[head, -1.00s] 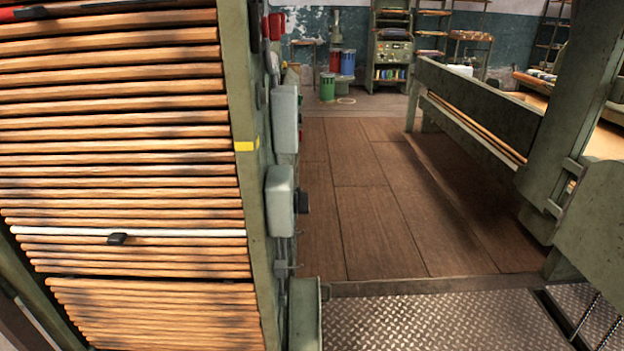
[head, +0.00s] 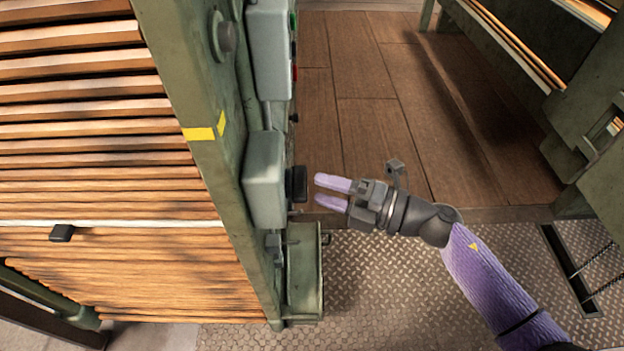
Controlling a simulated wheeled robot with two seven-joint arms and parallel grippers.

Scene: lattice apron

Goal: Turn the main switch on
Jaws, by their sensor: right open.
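A grey switch box (head: 264,180) is mounted on the side of the green machine post. A black knob (head: 297,184) sticks out from its right face; I take this to be the main switch, and its setting cannot be read from this angle. My right gripper (head: 318,190) has purple fingers and is open and empty. Its fingertips point left at the black knob, a short gap away from it. My left gripper is not in view.
Another grey box (head: 268,50) with green and red buttons sits above on the same post. Wooden slats (head: 90,130) fill the left. A green bin-like part (head: 304,275) is below the switch box. Wooden floor (head: 370,120) and metal tread plate (head: 390,290) are clear at right.

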